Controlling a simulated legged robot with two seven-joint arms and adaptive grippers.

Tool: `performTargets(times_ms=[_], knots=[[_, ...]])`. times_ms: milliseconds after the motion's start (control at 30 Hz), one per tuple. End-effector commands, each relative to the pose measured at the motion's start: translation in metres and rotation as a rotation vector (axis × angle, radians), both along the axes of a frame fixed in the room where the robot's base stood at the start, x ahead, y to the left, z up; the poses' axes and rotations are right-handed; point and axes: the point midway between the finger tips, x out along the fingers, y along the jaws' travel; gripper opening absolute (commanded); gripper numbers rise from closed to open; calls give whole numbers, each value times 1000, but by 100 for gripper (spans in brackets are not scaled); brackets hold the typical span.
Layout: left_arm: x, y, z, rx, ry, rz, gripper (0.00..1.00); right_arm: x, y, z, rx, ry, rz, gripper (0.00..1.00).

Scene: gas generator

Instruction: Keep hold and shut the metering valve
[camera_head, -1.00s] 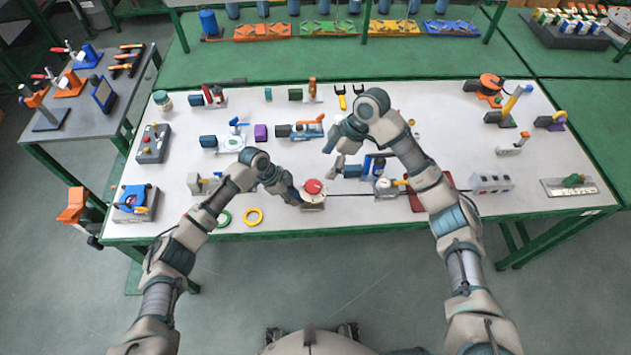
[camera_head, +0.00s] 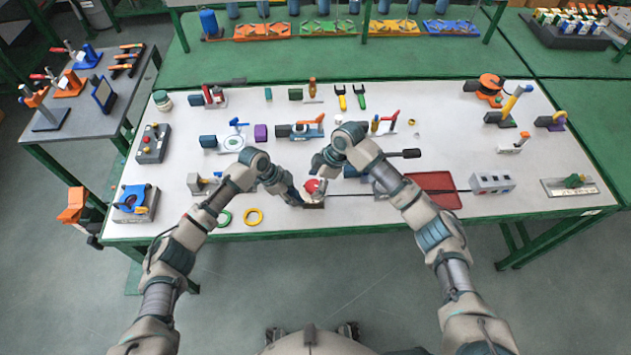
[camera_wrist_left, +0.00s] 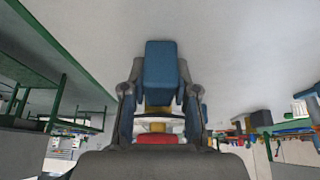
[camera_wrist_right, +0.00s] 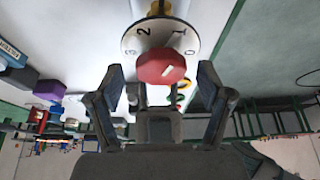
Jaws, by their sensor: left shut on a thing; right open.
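The metering valve shows a red knob (camera_head: 312,186) near the front middle of the table. In the right wrist view its red knob (camera_wrist_right: 162,67) sits on a white dial (camera_wrist_right: 190,38) with printed numbers. My right gripper (camera_wrist_right: 161,78) is open, its fingers on either side just short of the knob; it also shows in the head view (camera_head: 322,166). My left gripper (camera_head: 292,197) is beside the valve. In the left wrist view the left gripper (camera_wrist_left: 160,105) is shut on a blue block (camera_wrist_left: 160,75), with yellow and red parts near it. Its contact is partly hidden.
A green ring (camera_head: 224,218) and a yellow ring (camera_head: 254,217) lie left of the grippers. A red tray (camera_head: 434,180) and a grey socket box (camera_head: 491,183) are to the right. Several fixtures stand behind. The front table strip is mostly clear.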

Motion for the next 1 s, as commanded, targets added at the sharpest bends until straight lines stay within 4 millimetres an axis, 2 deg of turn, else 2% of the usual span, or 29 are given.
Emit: performTargets(times_ms=[133,367,733,1000], knots=[[-1,0,-1,1,3,-1,0,0,0,0,0,0,0,76],[-1,0,-1,1,3,-1,0,0,0,0,0,0,0,19],[-1,-1,-1,0,3,-3,0,0,0,0,-1,0,-43,18],[-1,-1,-1,0,3,-4,0,-1,0,0,-2,-1,-208,18]])
